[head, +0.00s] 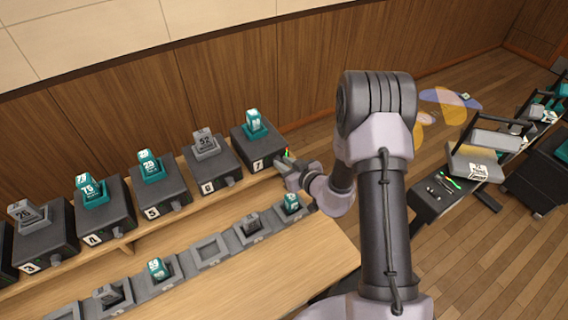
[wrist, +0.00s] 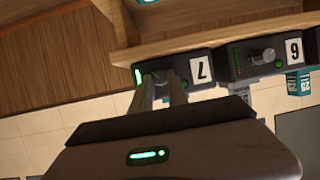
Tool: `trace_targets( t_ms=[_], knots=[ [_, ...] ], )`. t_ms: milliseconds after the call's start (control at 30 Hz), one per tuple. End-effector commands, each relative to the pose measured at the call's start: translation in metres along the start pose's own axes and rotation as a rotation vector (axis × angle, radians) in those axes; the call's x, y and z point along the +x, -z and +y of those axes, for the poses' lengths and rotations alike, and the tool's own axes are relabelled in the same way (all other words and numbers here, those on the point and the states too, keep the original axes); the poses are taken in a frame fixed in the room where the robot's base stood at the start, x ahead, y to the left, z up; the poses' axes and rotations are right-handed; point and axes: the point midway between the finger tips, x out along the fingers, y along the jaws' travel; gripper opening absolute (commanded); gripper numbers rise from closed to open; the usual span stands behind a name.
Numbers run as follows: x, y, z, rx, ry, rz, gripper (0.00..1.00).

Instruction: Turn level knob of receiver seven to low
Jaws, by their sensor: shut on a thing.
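Receiver seven (head: 240,146) is a dark box at the right end of the upper shelf row, with a teal pack on top and a white "7" label on its front. My gripper (head: 281,166) is at the right part of its front face. In the wrist view, where the labels appear upside down, my gripper (wrist: 161,84) reaches the face beside the "7" label and is shut on the level knob (wrist: 158,75). The fingers mostly hide the knob, and its pointer cannot be read. A green light (wrist: 138,76) glows beside the fingers.
Receiver six (head: 213,164) stands close to the left, its own knob (wrist: 263,56) clear of my gripper. More numbered receivers continue left. Below, a wooden counter (head: 270,280) holds a row of dark cradles, some with packs. A dark cart (head: 428,202) stands to the right.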

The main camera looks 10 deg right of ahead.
Motion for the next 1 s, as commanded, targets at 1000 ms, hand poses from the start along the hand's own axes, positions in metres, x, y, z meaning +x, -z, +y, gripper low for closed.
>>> trace_targets(
  t_ms=[1000],
  knots=[
    [0.0011, -0.0026, -0.0085, -0.605, -0.249, -0.035, 0.0]
  ],
)
